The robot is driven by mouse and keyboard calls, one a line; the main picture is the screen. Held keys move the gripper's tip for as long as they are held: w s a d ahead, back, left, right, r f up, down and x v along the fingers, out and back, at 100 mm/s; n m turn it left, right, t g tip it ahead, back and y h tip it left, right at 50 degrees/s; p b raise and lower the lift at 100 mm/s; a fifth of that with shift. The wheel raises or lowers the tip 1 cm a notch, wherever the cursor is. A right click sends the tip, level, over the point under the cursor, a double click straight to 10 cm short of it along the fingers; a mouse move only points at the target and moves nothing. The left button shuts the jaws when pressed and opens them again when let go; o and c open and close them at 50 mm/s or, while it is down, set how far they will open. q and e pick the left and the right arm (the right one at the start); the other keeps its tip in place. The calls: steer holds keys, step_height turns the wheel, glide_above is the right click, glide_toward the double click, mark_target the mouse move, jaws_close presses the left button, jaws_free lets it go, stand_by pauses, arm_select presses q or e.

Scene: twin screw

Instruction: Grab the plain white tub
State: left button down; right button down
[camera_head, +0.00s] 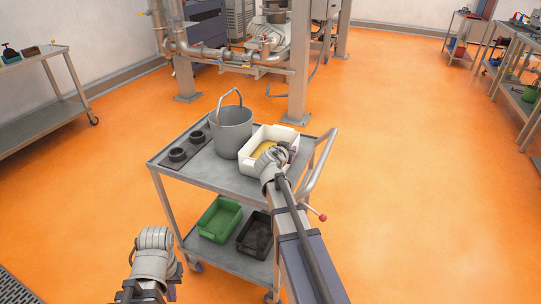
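The plain white tub (254,140) stands on the top shelf of a grey metal cart, at its right end. It is open at the top and something yellow (266,148) shows inside. My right gripper (283,153) is at the tub's right front corner; its arm hides that part of the tub. I cannot tell whether it touches the tub, and its fingers are too small and covered to read. My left gripper (168,268) is low at the bottom left, in front of the cart and well away from the tub. Its fingers are not clear.
The cart (222,184) also carries a grey bucket (231,130) with a raised handle, left of the tub, and a dark holder (184,151) with round black pieces. Green (220,219) and black (255,235) crates sit on the lower shelf. Orange floor is clear at right.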

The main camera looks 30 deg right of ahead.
steer(key=shift+r, duration=0.2)
stand_by(0.3)
step_height(320, 180, up, 18)
steer(key=p, duration=1.8)
steer(key=shift+f, duration=0.15)
